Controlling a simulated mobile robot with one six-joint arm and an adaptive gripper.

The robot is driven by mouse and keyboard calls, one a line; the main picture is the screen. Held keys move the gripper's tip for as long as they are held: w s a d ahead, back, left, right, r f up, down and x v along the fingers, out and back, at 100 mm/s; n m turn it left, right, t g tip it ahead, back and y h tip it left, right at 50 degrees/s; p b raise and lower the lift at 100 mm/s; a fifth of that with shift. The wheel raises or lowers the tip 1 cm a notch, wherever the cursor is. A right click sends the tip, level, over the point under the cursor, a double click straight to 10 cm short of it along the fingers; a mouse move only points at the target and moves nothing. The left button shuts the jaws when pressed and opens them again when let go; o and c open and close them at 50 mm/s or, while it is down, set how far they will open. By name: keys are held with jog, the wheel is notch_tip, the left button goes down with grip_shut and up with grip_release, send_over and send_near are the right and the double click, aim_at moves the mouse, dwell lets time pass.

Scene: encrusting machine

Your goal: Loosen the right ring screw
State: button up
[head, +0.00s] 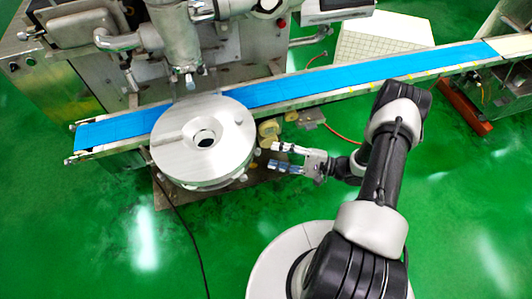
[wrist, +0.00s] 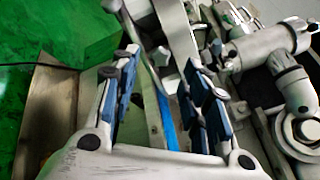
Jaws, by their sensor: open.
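My gripper (head: 278,158) is open and empty in the head view, to the right of a round metal disc (head: 228,155) with a dark centre hole. Its fingers point left toward the disc and stand apart from it. In the wrist view my gripper (wrist: 160,80) shows two blue-padded fingers spread wide, with nothing between them. The encrusting machine (head: 110,90) stands at the back left, with a vertical metal head (head: 175,35) above the belt. I cannot make out the right ring screw for certain in either view.
A blue conveyor belt (head: 345,74) runs behind the disc from left to right. Small yellowish round parts (head: 269,128) lie close to the disc's right side. A dark cable (head: 190,235) crosses the green floor. Metal pipe fittings (wrist: 260,48) fill the wrist view's right side.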

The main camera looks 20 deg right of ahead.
aim_at(257, 152)
jog(key=shift+x, duration=2.2)
grip_shut()
